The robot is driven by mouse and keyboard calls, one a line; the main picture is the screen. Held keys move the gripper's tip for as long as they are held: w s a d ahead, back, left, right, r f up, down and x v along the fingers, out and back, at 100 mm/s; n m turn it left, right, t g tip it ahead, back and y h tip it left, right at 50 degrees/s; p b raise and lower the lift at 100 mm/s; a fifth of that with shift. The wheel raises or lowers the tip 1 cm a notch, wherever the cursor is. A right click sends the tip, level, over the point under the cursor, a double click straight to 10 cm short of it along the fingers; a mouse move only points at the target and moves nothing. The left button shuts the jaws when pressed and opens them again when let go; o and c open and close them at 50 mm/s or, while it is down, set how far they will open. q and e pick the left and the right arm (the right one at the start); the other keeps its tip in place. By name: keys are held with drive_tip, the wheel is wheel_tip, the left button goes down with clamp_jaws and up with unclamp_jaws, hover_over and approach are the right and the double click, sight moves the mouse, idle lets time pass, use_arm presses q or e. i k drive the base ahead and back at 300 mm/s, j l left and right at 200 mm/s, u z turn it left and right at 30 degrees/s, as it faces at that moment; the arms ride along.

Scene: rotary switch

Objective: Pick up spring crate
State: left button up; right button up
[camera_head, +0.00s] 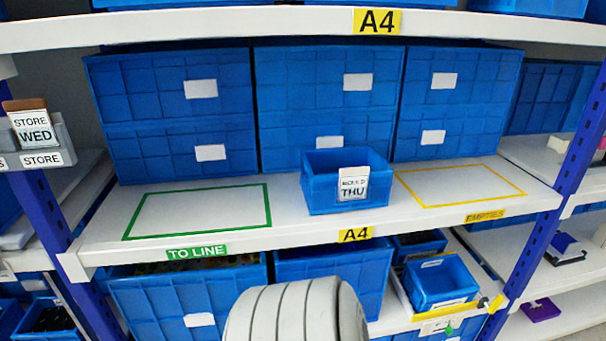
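A small open blue crate (320,195) stands upright on the middle shelf (290,222), between a green outlined area and a yellow outlined area. A white card (353,184) reading "THU" is on its front; the smaller line above is hard to read. No springs can be made out inside it. Another small blue crate (432,297) sits on the lower shelf at the right. I cannot tell from any label which one is the spring crate. Neither of my grippers is in view.
Large stacked blue crates (325,95) fill the back of the middle shelf. The green "TO LINE" area (195,213) and yellow "EMPTIES" area (460,185) are bare. A card holder (38,143) with a "WED" card hangs at the left post. Blue posts (555,205) flank the shelf.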

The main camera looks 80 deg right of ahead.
sight(431, 283)
drive_tip(key=z, duration=3.75)
drive_tip(key=u, duration=0.2)
drive_tip(key=i+l+u, duration=0.1)
drive_tip(key=l+u, duration=0.15)
drive_tip(key=u, duration=0.2)
drive_tip(key=i+l+u, duration=0.1)
drive_tip(key=l+u, duration=0.2)
drive_tip(key=u, duration=0.2)
drive_tip(key=l+u, duration=0.3)
drive_tip(key=u, duration=0.15)
drive_tip(key=l+u, duration=0.3)
drive_tip(key=u, duration=0.2)
